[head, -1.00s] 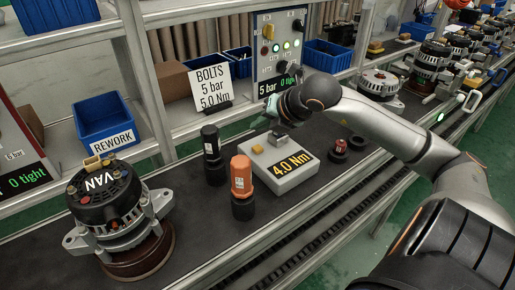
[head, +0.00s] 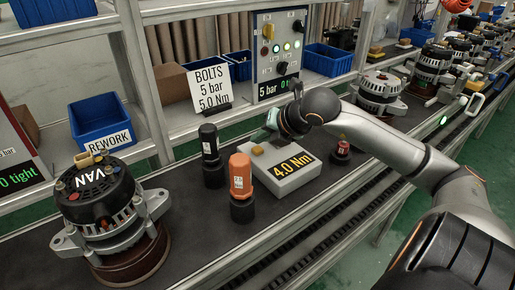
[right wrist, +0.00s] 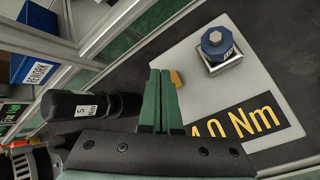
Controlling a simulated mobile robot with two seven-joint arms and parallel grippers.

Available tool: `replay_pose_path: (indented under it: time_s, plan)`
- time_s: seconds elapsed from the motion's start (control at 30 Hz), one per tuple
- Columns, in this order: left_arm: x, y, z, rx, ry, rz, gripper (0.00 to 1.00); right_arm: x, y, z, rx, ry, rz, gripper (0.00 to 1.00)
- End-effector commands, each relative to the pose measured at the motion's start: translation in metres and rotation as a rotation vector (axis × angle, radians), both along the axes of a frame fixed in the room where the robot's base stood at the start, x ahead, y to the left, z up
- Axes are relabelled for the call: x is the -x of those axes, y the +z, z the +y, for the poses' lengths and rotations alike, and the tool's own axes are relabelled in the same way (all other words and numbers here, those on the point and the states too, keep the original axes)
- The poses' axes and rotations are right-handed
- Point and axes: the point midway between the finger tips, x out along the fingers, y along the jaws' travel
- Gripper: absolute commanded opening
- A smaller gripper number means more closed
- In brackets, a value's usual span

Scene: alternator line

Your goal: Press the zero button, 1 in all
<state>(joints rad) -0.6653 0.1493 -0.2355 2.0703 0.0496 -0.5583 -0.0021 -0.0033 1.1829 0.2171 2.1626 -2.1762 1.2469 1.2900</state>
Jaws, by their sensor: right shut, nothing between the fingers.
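The torque tester (head: 290,178) is a light grey box on the dark bench, with a display reading 4.0 Nm. Its yellow button (head: 257,149) is near the box's left corner. In the right wrist view the button (right wrist: 177,79) shows just right of the fingertips, partly hidden by them. My right gripper (head: 265,137) is over the box's back left side, close to the button; I cannot tell whether it touches. In the right wrist view its green fingers (right wrist: 161,75) are together and empty. A blue hex bolt head (right wrist: 216,41) sits in the tester's square socket. My left gripper is out of view.
An orange tool (head: 241,177) and a black tool (head: 209,145) stand upright just left of the tester. An alternator (head: 105,205) stands at the left front. A red-topped part (head: 342,147) is to the right. A shelf with blue bins lies behind.

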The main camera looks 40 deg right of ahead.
Motion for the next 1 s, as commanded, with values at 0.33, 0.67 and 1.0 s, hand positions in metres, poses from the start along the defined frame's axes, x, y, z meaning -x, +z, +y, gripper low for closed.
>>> replay_pose_path:
  time_s: [0.33, 0.67, 1.0]
  plan:
    - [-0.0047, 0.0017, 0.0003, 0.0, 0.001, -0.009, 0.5, 0.0001, -0.0001, -0.0001, 0.0, 0.0, 0.0, 0.0]
    - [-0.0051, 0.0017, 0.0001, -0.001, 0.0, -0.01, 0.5, 0.0001, -0.0001, -0.0001, 0.0, 0.0, 0.0, 0.0]
    - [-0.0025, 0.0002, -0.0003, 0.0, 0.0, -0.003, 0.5, 0.0001, -0.0001, -0.0001, 0.0, 0.0, 0.0, 0.0]
